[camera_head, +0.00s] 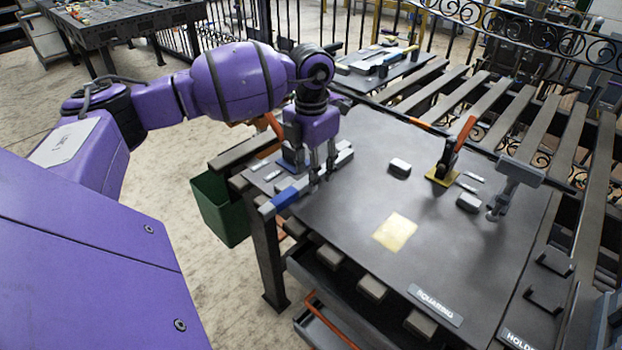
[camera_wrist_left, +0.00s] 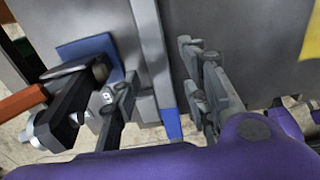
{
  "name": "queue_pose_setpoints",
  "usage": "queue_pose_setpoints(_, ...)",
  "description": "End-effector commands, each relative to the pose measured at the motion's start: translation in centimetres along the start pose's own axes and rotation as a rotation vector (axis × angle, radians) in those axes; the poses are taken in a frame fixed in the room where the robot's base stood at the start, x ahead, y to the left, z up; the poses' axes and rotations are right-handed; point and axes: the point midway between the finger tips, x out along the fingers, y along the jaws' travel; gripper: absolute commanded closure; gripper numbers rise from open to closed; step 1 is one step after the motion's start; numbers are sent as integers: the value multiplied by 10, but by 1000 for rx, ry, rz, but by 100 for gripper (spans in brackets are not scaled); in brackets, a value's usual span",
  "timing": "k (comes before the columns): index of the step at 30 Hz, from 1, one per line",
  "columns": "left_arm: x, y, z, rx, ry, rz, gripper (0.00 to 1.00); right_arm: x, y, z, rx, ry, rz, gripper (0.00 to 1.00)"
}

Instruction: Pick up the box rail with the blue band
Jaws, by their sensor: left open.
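The box rail with the blue band (camera_head: 284,198) is a long grey bar lying at the left edge of the dark bench in the head view. Its blue band lies near the bench edge. In the left wrist view the grey rail (camera_wrist_left: 153,45) runs between my fingers, with its blue band (camera_wrist_left: 172,122) low in the picture. My left gripper (camera_head: 322,173) points down over the rail, open, with one finger to each side. I cannot tell whether the fingers touch it. They hide part of the rail in the head view. My right gripper is not in view.
A black clamp on a blue pad (camera_wrist_left: 88,45) stands close to the left finger. A clamp with an orange handle stands on a yellow pad (camera_head: 440,178). Small grey blocks (camera_head: 400,167) lie on the bench (camera_head: 350,215). A green bin (camera_head: 215,205) hangs at its left. The bench middle is mostly clear.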

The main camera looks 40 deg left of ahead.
Motion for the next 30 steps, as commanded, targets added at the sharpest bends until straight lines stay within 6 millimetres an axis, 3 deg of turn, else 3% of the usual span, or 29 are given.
queue_pose_setpoints(8,8,0,0,1,-1,-1,59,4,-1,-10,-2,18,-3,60)
queue_pose_setpoints(18,8,0,0,0,-1,-1,100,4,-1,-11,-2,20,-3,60)
queue_pose_setpoints(30,6,0,1,0,-3,0,100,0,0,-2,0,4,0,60)
